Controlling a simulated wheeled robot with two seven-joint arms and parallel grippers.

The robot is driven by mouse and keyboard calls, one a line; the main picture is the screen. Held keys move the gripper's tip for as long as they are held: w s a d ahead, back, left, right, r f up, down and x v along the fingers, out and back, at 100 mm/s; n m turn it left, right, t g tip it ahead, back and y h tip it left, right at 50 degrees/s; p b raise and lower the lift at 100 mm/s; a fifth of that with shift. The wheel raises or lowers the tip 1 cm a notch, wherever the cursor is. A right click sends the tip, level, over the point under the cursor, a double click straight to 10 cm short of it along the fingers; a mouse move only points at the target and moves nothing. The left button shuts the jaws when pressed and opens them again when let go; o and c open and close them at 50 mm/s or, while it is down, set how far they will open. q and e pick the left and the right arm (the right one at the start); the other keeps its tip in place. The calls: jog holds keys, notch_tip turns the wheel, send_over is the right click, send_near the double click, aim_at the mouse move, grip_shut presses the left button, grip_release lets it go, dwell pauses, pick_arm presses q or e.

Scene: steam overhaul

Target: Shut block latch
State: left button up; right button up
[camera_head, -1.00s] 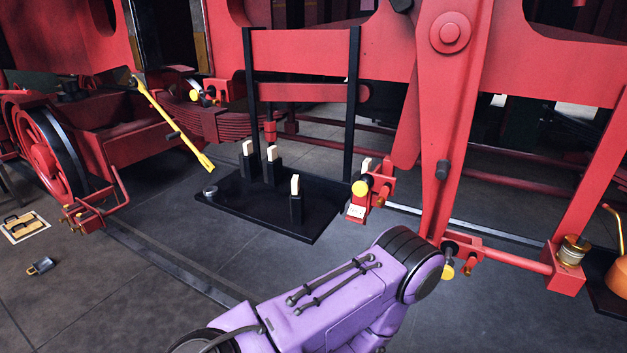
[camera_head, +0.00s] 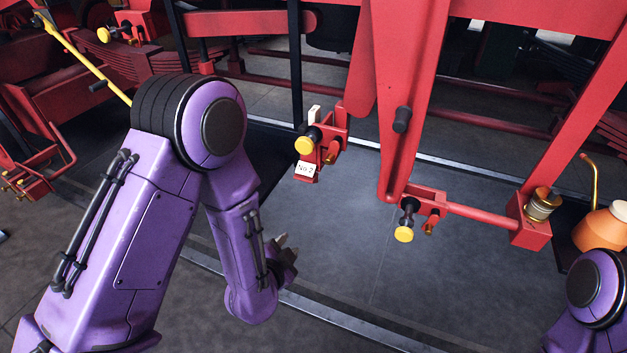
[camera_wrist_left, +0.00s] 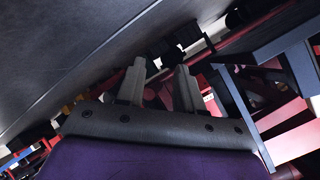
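One block (camera_head: 329,150) hangs at the centre and carries a white "No 2" tag (camera_head: 306,169) and a yellow knob (camera_head: 304,146). The other block (camera_head: 424,200) sits at the foot of the red lever, with a yellow knob (camera_head: 403,234) below it. I cannot tell which part is the latch. My left gripper (camera_head: 285,246) is below the tagged block, apart from it, and empty. In the left wrist view its two fingers (camera_wrist_left: 160,75) stand apart. My right arm shows at the bottom right; its gripper is out of view.
A large red lever (camera_head: 405,100) and a red rod (camera_head: 480,213) lie beyond my arms. An orange oil can (camera_head: 600,230) stands at the right. A yellow bar (camera_head: 85,65) slants at the upper left. The grey floor between is clear.

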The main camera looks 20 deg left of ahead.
aim_at(327, 162)
pick_arm(q)
jog(key=w+d+r+m+t+h, duration=0.1)
jog(key=w+d+r+m+t, duration=0.15)
jog(key=r, duration=0.35)
jog(key=w+d+r+m+t, duration=0.1)
jog(key=w+r+m, duration=0.1)
jog(key=r+m, duration=0.25)
jog(key=w+d+r+m+t+h, duration=0.1)
jog(key=w+r+m+t, duration=0.15)
jog(key=r, duration=0.45)
jog(key=shift+m, duration=0.35)
jog(key=shift+w+d+f, duration=0.15)
jog(key=shift+w, duration=1.55)
jog(key=shift+w+d+f, duration=0.15)
jog(key=shift+w, duration=1.5)
jog(key=shift+c, duration=0.3)
grip_shut()
jog(key=shift+a, duration=0.1)
